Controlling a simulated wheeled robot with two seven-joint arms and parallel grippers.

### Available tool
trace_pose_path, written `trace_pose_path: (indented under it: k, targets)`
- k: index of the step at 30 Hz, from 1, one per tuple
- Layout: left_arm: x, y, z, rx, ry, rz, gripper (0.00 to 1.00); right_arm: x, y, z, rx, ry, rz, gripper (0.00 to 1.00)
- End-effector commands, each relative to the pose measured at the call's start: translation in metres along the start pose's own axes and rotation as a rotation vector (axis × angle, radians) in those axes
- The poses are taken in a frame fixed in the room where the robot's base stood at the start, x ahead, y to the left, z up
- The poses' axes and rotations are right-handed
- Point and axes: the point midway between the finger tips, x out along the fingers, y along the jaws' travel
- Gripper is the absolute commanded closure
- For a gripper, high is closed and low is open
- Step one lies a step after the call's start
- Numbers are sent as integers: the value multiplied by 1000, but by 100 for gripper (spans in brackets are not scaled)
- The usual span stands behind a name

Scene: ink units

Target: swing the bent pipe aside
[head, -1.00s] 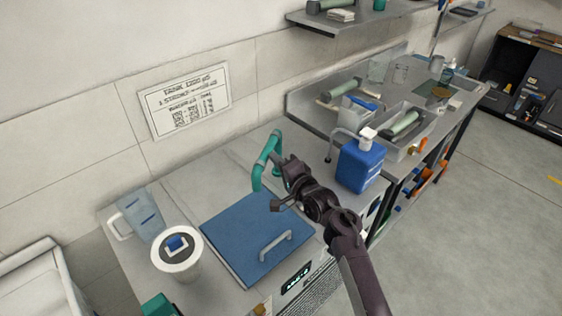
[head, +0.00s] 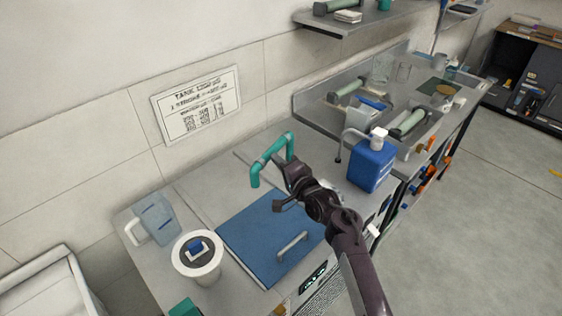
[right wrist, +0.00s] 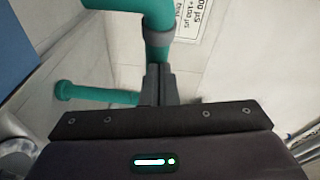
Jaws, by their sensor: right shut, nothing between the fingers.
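The bent pipe (head: 272,153) is teal with a grey collar. It stands at the back of the bench, its free end pointing down just behind and left of the blue lid's rear edge. The blue lid (head: 262,228) lies flat with a grey handle. My right gripper (head: 281,162) is beside the pipe, on its right side. In the right wrist view my right gripper's fingers (right wrist: 158,84) are shut with nothing between them, close to the pipe (right wrist: 158,30). I cannot tell whether they touch it. My left gripper is out of view.
A blue bottle with a pump (head: 371,163) stands right of my right arm. A clear jug (head: 153,219) and a white tub (head: 197,258) stand at the left. A wall sign (head: 198,104) hangs behind. The bench between jug and pipe is clear.

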Motion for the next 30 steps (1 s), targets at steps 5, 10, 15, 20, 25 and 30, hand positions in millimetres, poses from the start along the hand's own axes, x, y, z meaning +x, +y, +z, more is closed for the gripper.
trace_pose_path:
  k: [5, 10, 15, 20, 25, 30]
  targets:
    - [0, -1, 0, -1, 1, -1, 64, 5, -13, 9, 0, -18, -24, 100]
    - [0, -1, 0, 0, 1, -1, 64, 5, -13, 9, -1, -18, -25, 100]
    - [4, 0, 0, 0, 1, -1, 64, -7, -11, 8, 0, -15, -26, 100]
    - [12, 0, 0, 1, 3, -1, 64, -33, -6, 5, 1, -10, -22, 100]
    - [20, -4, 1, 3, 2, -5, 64, -62, -4, -1, 3, -2, -18, 100]
    - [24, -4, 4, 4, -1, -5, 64, -82, -4, -4, 5, 3, -16, 100]
